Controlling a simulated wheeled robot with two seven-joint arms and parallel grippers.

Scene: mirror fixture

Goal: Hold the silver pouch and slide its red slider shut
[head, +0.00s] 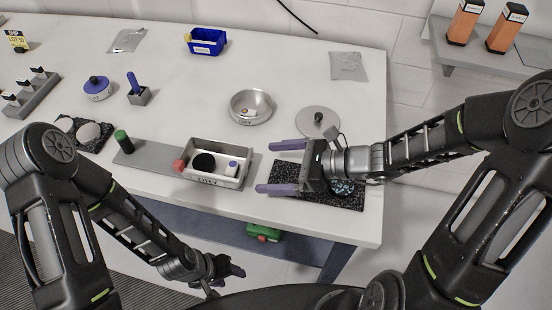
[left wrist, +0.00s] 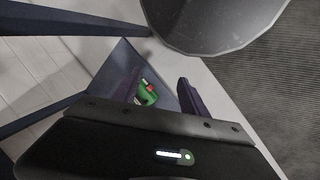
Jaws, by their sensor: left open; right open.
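One flat silver pouch (head: 128,40) lies at the back left of the white table. Another flat silver pouch (head: 348,66) lies near the back right edge. I cannot make out a red slider on either pouch. My right gripper (head: 266,167) is open and empty above the black speckled mat (head: 340,197), in front of and left of the right-hand pouch and apart from it. My left gripper (head: 230,278) is open, low in front of the table's front edge, far from both pouches. One of its fingers shows in the left wrist view (left wrist: 187,97).
A DRY-labelled tray (head: 217,180) holding small items, a metal bowl (head: 251,106) and a round lid (head: 318,122) stand mid-table. A blue bin (head: 205,41) stands at the back. A green object (head: 263,233) sits on the lower shelf.

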